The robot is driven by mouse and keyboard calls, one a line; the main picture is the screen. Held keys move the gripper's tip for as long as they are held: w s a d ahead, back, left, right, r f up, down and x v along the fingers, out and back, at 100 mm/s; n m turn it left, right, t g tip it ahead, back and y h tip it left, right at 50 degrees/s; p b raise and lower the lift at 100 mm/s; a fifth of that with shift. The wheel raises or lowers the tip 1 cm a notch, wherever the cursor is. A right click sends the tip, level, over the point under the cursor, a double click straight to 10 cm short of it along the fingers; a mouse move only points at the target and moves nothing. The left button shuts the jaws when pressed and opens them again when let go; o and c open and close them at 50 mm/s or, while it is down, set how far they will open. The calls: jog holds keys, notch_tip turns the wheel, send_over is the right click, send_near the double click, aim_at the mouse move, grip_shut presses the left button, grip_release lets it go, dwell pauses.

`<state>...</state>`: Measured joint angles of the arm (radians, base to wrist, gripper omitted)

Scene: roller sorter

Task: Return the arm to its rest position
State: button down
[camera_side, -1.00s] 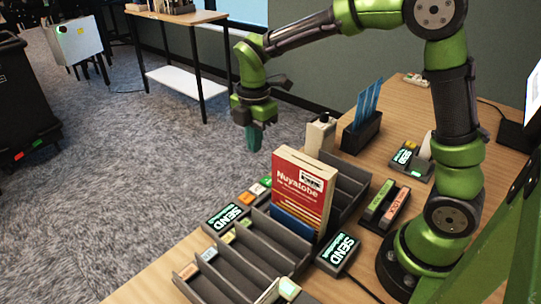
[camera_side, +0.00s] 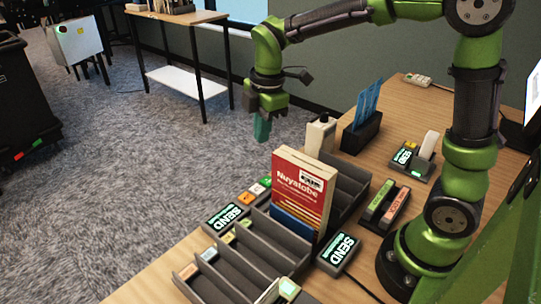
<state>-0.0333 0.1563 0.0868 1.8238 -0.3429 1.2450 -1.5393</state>
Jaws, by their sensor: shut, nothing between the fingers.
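My green and black arm reaches from its base at the right of the table up and over to the left. My gripper (camera_side: 262,130) hangs in the air, pointing down, above and beyond the far end of the sorter. Its teal fingers are shut with nothing between them. It touches nothing that I can see.
On the wooden table, a grey slotted sorter (camera_side: 262,252) holds a red and white book (camera_side: 301,190) and a blue one (camera_side: 294,222). Near it are SEND devices (camera_side: 339,251), stamp-like blocks (camera_side: 388,206), a white box (camera_side: 320,135) and a dark holder with blue sheets (camera_side: 362,134).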

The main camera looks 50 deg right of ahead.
jog(key=s+r+m+t, duration=0.2)
jog(key=s+m+t, duration=0.1)
jog(key=s+m, duration=0.4)
jog(key=s+d+r+m+t+y, duration=0.1)
jog(key=s+r+m+t, duration=0.2)
jog(key=s+m, duration=0.5)
jog(key=m, duration=0.4)
jog(key=shift+s+d+r+y, duration=0.15)
jog(key=shift+d+y, duration=0.05)
jog(key=shift+y, duration=0.1)
jog(key=c, duration=1.8)
grip_release()
